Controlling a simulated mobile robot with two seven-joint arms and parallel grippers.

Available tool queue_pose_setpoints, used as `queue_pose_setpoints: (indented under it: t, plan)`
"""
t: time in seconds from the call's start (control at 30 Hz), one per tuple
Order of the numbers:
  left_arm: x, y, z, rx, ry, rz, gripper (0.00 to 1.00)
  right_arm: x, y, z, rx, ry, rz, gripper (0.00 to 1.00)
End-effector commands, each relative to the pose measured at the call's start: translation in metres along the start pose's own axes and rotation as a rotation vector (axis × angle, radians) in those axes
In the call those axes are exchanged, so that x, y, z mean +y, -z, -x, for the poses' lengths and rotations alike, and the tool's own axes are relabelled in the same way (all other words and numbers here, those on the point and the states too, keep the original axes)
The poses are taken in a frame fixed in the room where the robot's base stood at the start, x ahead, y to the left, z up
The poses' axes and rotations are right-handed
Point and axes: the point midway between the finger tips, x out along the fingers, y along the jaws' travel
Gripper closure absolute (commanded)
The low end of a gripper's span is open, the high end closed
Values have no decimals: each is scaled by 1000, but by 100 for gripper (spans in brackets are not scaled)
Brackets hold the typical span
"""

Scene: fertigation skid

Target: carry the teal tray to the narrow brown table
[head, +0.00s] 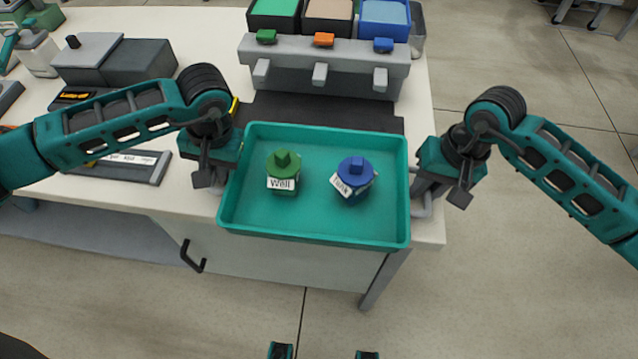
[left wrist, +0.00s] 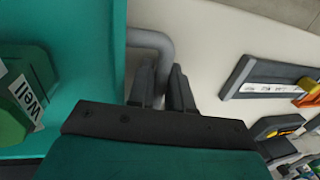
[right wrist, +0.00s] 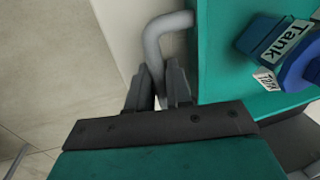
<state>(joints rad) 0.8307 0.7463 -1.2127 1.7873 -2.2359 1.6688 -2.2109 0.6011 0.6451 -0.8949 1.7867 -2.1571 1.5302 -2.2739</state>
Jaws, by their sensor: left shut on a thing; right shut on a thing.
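The teal tray (head: 315,215) is in the middle of the head view, over the front edge of a white table. A green bottle labelled "Well" (head: 284,172) and a blue bottle labelled "Tank" (head: 353,180) stand upright in it. My left gripper (head: 212,182) is shut on the tray's grey handle (left wrist: 155,42) at the left side. My right gripper (head: 440,187) is shut on the grey handle (right wrist: 160,38) at the right side. I cannot tell whether the tray touches the table. I see no narrow brown table.
The white table (head: 190,205) has a grey dispenser rack (head: 325,68) with green, tan and blue bins behind the tray. Grey boxes (head: 115,62) and a labelled strip (head: 130,168) lie to the left. Open floor (head: 540,120) lies to the right and in front.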

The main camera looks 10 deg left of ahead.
Motion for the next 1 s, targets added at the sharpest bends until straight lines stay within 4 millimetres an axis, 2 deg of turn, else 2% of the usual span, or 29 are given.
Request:
queue_pose_setpoints:
  t: [0.1, 0.67, 1.0]
  plan:
    - [0, 0, 0, 0, 0, 0, 100, 0, 0, 0, 0, 0, 0, 100]
    - [-1, 1, 4, 2, 0, 1, 100, -1, 1, 4, 2, 1, 0, 100]
    - [-6, 1, 30, 2, 0, 1, 100, -6, 0, 30, 2, 0, 0, 100]
